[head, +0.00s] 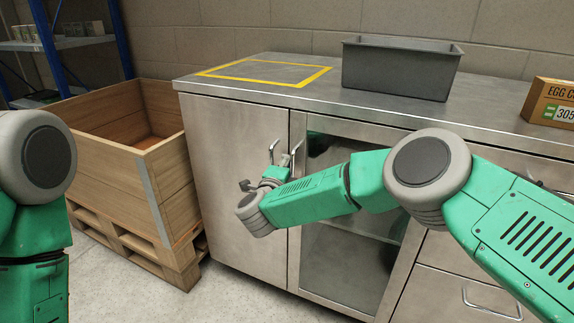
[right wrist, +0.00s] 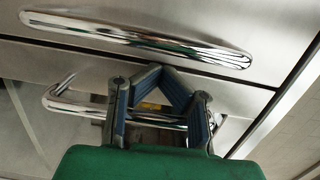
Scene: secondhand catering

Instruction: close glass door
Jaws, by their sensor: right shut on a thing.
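The glass door (head: 345,262) is the framed door in the middle of the steel cabinet. It looks flush or nearly so; I cannot tell whether a small gap remains. Its upright bar handle (head: 297,152) is at its left side. My right gripper (head: 284,168) is at this handle, partly hidden behind my wrist. In the right wrist view my right gripper (right wrist: 162,80) has its fingers closed around the glass door's handle (right wrist: 75,108). The neighbouring solid door's handle (right wrist: 140,40) is just beyond the fingertips. My left gripper is out of view.
The solid steel door (head: 230,190) is left of the glass door, its handle (head: 273,150) close by. Drawers are at the right. A grey bin (head: 400,68) and an egg carton box (head: 552,101) stand on the worktop. A wooden crate (head: 175,175) on a pallet stands left.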

